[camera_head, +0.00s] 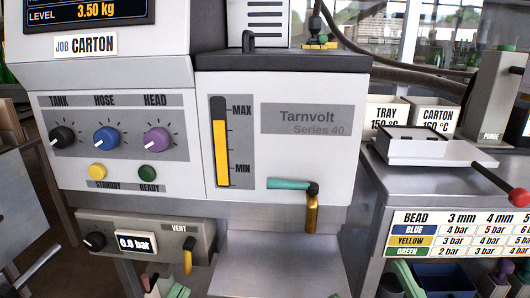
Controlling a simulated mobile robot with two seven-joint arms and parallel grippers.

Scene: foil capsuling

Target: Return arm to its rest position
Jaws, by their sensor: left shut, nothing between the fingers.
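I cannot make out either of my grippers or arms in the head view. The machine marked Tarnvolt Series 40 (290,140) fills the middle. A brass nozzle (311,215) with a teal lever (288,184) is on its front, and the lever points left. No gripper shows at the lever, the nozzle or the knobs. A bare metal shelf (275,262) lies below the nozzle.
A control panel with black, blue (106,139) and purple knobs is at the left. Below it is a gauge box (140,243) reading 0.8 bar. At the right, a bench holds a white device (425,150) with a red-knobbed lever (519,197).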

